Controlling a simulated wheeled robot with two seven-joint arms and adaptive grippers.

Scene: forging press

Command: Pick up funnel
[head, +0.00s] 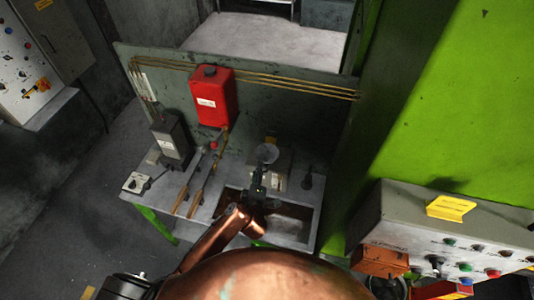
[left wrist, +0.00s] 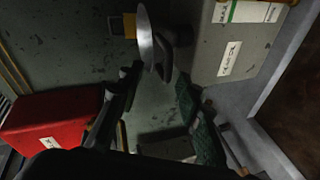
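The funnel (head: 266,153) is a grey metal cone with a round rim, at the back of the bench beside a grey box. It also shows in the left wrist view (left wrist: 147,38), its rim seen nearly edge-on with a dark grey part beside it. My left gripper (head: 260,182) is just in front of the funnel in the head view. In the left wrist view its two dark fingers (left wrist: 157,85) are spread apart with nothing between them, and the funnel is just beyond the tips. I cannot tell how far apart they are in depth. My right gripper is not in view.
The grey box (left wrist: 235,40) with labels stands right beside the funnel. A red canister (head: 212,97) is on the back panel. A dark grey box (head: 171,139) and long-handled tools (head: 196,190) are left on the bench (head: 150,200). A control panel (head: 450,245) is at right.

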